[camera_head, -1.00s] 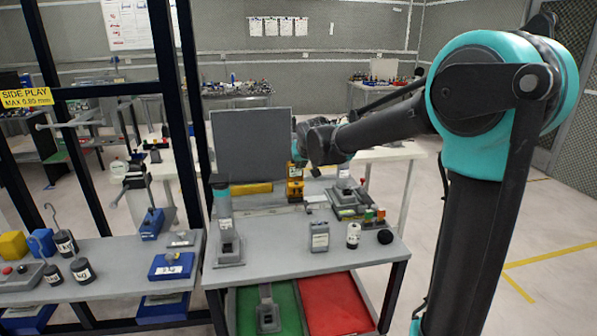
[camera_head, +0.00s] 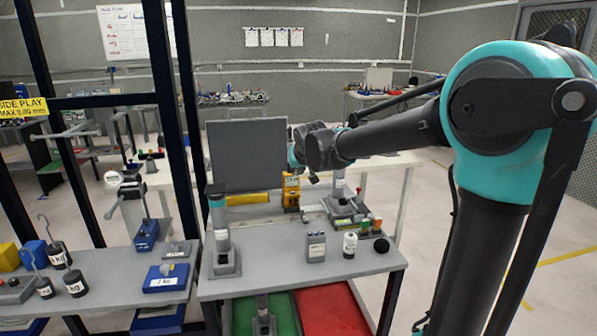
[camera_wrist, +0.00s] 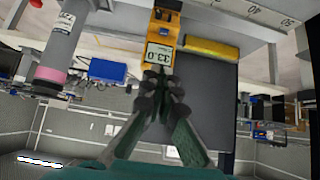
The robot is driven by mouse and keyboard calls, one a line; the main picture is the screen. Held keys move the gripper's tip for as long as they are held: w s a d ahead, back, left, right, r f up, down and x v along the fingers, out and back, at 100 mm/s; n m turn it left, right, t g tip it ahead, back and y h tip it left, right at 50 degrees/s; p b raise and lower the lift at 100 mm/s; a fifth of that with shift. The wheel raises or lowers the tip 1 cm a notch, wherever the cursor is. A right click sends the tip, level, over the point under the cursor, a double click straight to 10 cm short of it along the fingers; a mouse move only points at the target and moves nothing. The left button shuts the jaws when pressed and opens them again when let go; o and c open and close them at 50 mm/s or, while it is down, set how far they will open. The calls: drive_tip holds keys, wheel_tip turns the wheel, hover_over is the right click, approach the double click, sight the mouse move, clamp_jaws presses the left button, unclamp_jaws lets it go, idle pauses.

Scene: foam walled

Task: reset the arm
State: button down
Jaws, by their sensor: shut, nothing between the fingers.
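My arm reaches from the right of the head view over the middle bench. My gripper (camera_wrist: 163,78) is shut and empty in the wrist view, its dark fingertips together. In that view the tips overlap the lower edge of a yellow meter (camera_wrist: 162,32) with a lit display; I cannot tell whether they touch it. In the head view the meter (camera_head: 291,192) stands upright on the bench beside a grey panel, with my gripper above and right of it. The fingers are hard to make out there.
The bench (camera_head: 275,262) holds a grey post stand (camera_head: 222,240), a grey box (camera_head: 316,246), a white cylinder (camera_head: 350,245) and a black ball (camera_head: 382,245). The grey panel (camera_head: 247,155) stands behind, near a yellow bar (camera_wrist: 212,49). A dark frame (camera_head: 188,130) rises at left. Open floor lies right.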

drive_tip(key=s+d+f, duration=0.4)
drive_tip(key=s+d, duration=0.1)
drive_tip(key=d, duration=0.1)
drive_tip(key=s+d+f+m+g+h, duration=0.1)
drive_tip(key=s+d+f, duration=0.2)
drive_tip(key=s+d, duration=0.2)
drive_tip(key=s+d+f+m+g+h, duration=0.1)
drive_tip(key=s+d+f, duration=0.3)
drive_tip(key=d, duration=0.3)
drive_tip(key=shift+s+d+f, duration=0.3)
drive_tip(key=shift+s+d, duration=0.05)
drive_tip(key=shift+s, duration=0.05)
drive_tip(key=s+d+f+g, duration=0.1)
drive_tip(key=s+d+f, duration=0.1)
drive_tip(key=s, duration=0.3)
drive_tip(key=s+d+f, duration=0.3)
drive_tip(key=s+f, duration=0.1)
drive_tip(key=s, duration=0.2)
drive_tip(key=s+d+f+m+g, duration=0.1)
drive_tip(key=s+d+f, duration=0.1)
drive_tip(key=s+f, duration=0.2)
drive_tip(key=shift+s+d+g+h, duration=0.3)
drive_tip(key=shift+s+d, duration=0.05)
drive_tip(key=shift+s, duration=0.65)
